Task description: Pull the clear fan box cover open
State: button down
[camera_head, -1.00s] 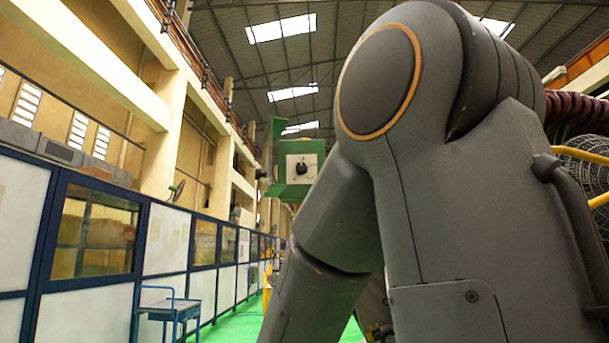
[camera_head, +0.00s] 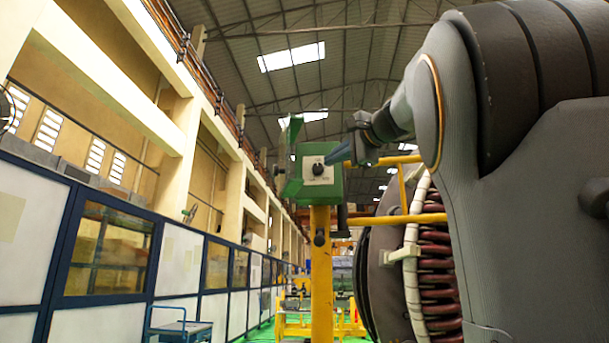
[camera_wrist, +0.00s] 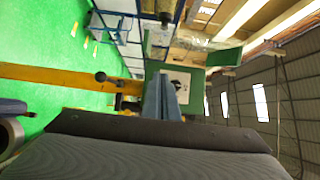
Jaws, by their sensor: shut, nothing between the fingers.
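The green fan box (camera_head: 334,186) stands on a yellow post. It has a white front plate with a black knob (camera_head: 318,169). It also shows, turned sideways, in the wrist view (camera_wrist: 196,82). A green flap (camera_head: 291,130) rises at its upper left. A pale see-through patch beside the flap in the wrist view may be the clear cover, but I cannot tell it from the background. My gripper (camera_head: 330,159) is shut and empty, its blue-grey fingers pointing at the knob plate. It also shows in the wrist view (camera_wrist: 167,80). Contact with the box cannot be told.
The yellow post (camera_head: 321,270) holds the box, and yellow rails (camera_head: 405,218) run right from it. A large stator with red-brown coils (camera_head: 436,265) stands at the right. A blue cart (camera_head: 180,328) is at lower left. Open space lies left of the box.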

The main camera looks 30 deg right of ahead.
aim_at(285, 158)
jog(key=w+a+p, duration=0.4)
jog(key=w, duration=0.6)
jog(key=shift+w+a+r+p, duration=0.15)
jog(key=shift+w+p, duration=0.15)
jog(key=shift+p, duration=0.05)
